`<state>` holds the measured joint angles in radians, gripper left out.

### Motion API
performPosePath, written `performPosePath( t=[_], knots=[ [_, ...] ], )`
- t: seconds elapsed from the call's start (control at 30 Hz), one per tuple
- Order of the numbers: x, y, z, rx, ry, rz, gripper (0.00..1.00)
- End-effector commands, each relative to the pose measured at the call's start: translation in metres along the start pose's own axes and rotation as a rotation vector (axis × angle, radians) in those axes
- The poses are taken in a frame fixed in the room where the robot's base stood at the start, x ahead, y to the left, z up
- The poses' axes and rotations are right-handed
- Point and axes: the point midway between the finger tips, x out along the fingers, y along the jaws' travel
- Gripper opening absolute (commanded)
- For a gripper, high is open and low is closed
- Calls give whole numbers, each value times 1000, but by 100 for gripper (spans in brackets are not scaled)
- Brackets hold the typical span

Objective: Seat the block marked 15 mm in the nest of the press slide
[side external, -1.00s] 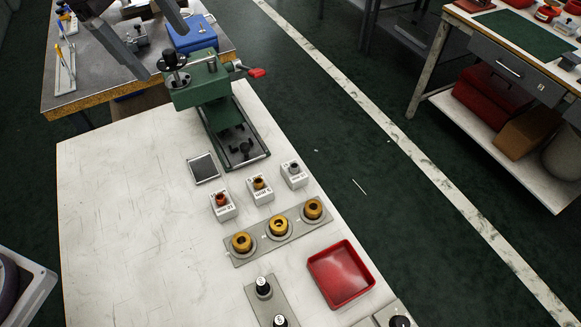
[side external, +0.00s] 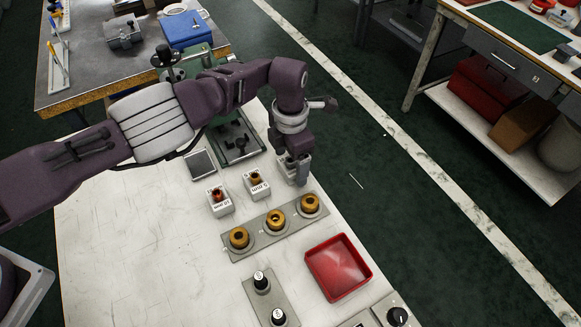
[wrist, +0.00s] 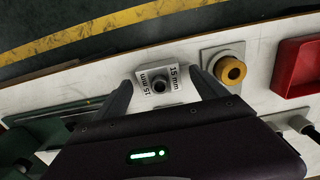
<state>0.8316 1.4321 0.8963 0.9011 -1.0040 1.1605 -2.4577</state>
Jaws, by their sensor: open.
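The white block marked 15 mm (wrist: 147,75), with a dark round piece in its top, stands on the white table in the wrist view. My gripper (wrist: 161,80) is open, with one finger on each side of the block; I cannot tell whether they touch it. In the side view my gripper (side external: 296,176) points down at the right end of the block row and mostly hides this block. The green press (side external: 191,67) stands at the table's back, partly behind my arm. Its dark slide area (side external: 236,143) shows; the nest is not clear.
Two similar white blocks (side external: 220,207) (side external: 257,189) stand to the left. A grey plate with brass rings (side external: 277,221), a red tray (side external: 338,268) and black-knobbed pieces (side external: 261,281) lie nearer the front. A dark square pad (side external: 202,164) lies beside the press. The table's left part is clear.

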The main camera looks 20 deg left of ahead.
Motion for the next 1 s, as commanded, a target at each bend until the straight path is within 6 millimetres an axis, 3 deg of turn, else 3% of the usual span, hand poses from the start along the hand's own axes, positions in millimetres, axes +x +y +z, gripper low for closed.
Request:
performPosePath(
  t=[0.2, 0.23, 0.6, 0.83, 1.0],
  knots=[
    [2, 0, 0, 1, -1, 0, 82],
    [2, 0, 0, 1, -1, 0, 78],
    [2, 0, 0, 1, -1, 0, 5],
    [-1, 0, 0, 1, -2, 0, 4],
    [-37, 0, 2, 2, -7, 0, 4]
  ],
)
